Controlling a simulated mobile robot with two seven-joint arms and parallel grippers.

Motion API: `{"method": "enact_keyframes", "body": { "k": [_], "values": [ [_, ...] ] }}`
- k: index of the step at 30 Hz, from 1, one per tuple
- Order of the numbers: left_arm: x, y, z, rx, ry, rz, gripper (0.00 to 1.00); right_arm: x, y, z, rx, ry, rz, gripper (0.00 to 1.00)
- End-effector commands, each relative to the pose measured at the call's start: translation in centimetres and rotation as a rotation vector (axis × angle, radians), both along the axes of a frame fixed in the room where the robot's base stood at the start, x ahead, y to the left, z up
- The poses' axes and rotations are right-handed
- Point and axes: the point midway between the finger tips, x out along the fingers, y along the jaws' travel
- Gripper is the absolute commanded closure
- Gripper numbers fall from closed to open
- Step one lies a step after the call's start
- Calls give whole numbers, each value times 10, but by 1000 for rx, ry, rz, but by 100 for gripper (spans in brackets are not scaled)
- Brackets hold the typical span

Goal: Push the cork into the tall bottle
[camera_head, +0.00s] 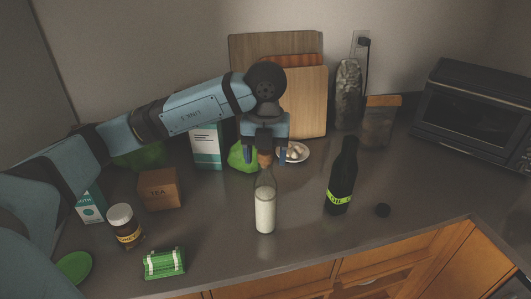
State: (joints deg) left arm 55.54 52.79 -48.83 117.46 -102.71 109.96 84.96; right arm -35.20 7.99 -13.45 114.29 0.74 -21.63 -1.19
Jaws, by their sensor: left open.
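A clear bottle (265,208) with white contents stands upright near the counter's front. A brown cork (265,158) sits at the top of its neck; how deep it sits is hard to tell. My left gripper (268,157) points down over the bottle mouth, its two fingers apart, one on each side of the cork. The fingers partly frame the cork, and contact with it cannot be made out. My right gripper is out of view.
A tea box (159,189), a jar (124,226) and a green packet (164,263) are on the left. A saucer (303,153) and cutting boards (308,98) are behind. The front right counter is clear.

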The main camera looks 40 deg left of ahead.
Motion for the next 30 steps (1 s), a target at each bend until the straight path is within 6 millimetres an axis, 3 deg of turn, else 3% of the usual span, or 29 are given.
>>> {"method": "enact_keyframes", "body": {
  "k": [8,21,30],
  "values": [
    [1,0,14,-1,-5,1,34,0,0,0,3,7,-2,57],
    [2,1,104,0,-6,1,34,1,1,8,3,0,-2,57],
    [2,1,134,0,-1,0,34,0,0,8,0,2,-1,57]
  ]
}}
